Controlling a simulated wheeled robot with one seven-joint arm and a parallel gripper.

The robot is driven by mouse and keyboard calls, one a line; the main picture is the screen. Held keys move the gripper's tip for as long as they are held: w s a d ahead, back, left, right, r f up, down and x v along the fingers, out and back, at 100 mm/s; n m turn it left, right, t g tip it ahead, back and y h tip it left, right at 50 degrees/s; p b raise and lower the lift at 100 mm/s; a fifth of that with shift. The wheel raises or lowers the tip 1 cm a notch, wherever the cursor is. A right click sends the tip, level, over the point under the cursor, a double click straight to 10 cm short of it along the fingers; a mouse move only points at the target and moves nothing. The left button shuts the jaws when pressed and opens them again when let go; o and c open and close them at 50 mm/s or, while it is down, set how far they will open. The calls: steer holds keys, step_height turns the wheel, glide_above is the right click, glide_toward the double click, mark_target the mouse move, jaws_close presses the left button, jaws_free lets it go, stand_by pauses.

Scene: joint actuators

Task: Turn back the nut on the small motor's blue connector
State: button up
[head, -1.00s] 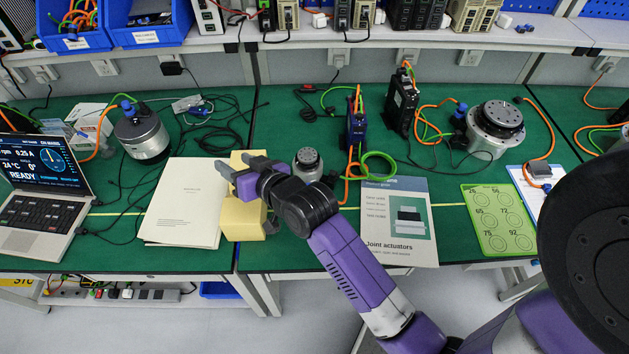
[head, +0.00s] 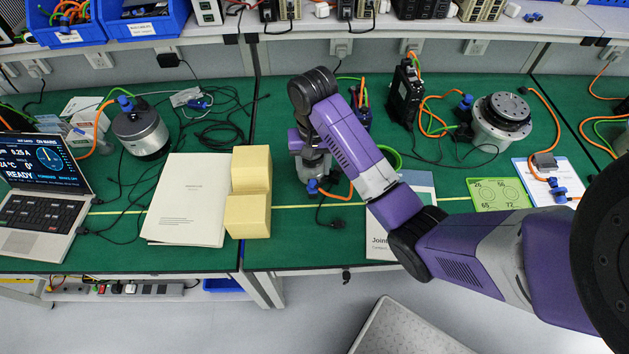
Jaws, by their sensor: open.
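The small motor (head: 313,168), grey and round, stands on the green bench just right of the yellow blocks, partly covered by my arm. Its blue connector (head: 312,187) shows at its front, with an orange cable leading off to the right. I cannot make out the nut on it at this size. My gripper (head: 298,143) is open and points down at the motor's upper left, behind the connector in the picture. Its fingertips are largely hidden by my wrist, and I cannot tell whether they touch the motor.
Two yellow blocks (head: 248,216) and a white document (head: 187,200) lie to the left. A black drive box (head: 405,93) and a larger motor (head: 501,120) stand to the right. Loose black cables cover the bench at the left. A grey platform (head: 408,330) is on the floor.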

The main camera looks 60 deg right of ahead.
mark_target(313, 182)
step_height(313, 182, down, 7)
steer(key=shift+f, duration=0.2)
stand_by(0.3)
jaws_close()
steer(key=shift+r, duration=0.15)
